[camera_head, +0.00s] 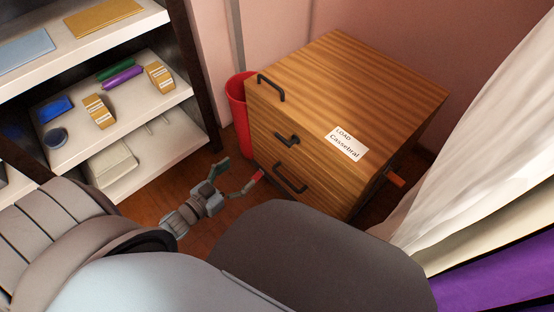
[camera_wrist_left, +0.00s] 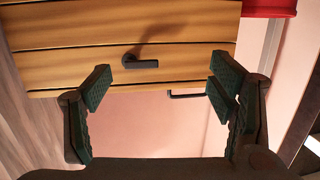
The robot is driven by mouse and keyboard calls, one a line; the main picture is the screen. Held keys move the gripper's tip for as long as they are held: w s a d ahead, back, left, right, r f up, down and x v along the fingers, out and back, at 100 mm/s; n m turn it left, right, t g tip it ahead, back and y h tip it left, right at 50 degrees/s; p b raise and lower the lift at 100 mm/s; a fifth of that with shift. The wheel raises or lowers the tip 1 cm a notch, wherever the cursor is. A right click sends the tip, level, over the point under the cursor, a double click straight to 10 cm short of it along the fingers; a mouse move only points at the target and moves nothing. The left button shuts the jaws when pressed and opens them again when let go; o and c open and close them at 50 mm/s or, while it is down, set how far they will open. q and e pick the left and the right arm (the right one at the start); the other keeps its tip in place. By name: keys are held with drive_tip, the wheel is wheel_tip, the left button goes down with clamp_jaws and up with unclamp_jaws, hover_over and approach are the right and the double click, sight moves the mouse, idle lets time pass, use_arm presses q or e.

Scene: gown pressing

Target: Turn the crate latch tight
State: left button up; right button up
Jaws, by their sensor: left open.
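The wooden crate (camera_head: 345,95) stands on the floor by the wall, with a white label (camera_head: 346,143) reading "LOAD Cassebral". Its black latch (camera_head: 287,139) is a short lever on the front face, between two black handles. In the left wrist view the latch (camera_wrist_left: 142,62) lies roughly level along the picture, its bar pointing right. My left gripper (camera_head: 240,173) is open and empty in front of the crate, apart from the latch. In the wrist view its fingers (camera_wrist_left: 160,93) are spread, with the latch beyond the gap between them. My right gripper is not in view.
The black handles (camera_head: 271,87) (camera_head: 290,179) stick out on both sides of the latch. A red bin (camera_head: 238,114) stands left of the crate. A shelf unit (camera_head: 150,108) with boxes and tubes is at the left. A white curtain (camera_head: 485,140) hangs at the right.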

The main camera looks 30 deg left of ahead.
sight(282, 140)
use_arm(q)
drive_tip(key=w+d+r+b, duration=0.1)
drive_tip(key=w+d, duration=0.1)
drive_tip(key=w, duration=0.2)
drive_tip(key=w+d+r+m+h+b, duration=0.1)
drive_tip(key=w+d, duration=0.1)
drive_tip(key=w, duration=0.3)
drive_tip(key=w+d+t+h+b, duration=0.1)
drive_tip(key=w+d+b, duration=0.1)
drive_tip(key=w, duration=0.2)
drive_tip(key=shift+w+d+r, duration=0.15)
drive_tip(key=shift+w+r, duration=0.2)
drive_tip(key=shift+r, duration=0.05)
drive_tip(key=shift+w+d+r, duration=0.1)
drive_tip(key=shift+w+d, duration=0.1)
drive_tip(key=shift+w, duration=0.3)
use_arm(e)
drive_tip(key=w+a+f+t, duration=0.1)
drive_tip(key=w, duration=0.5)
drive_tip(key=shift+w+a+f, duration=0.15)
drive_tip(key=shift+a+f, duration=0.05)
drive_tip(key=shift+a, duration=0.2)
use_arm(q)
drive_tip(key=shift+c, duration=0.6)
drive_tip(key=c, duration=1)
drive_tip(key=shift+c, duration=0.2)
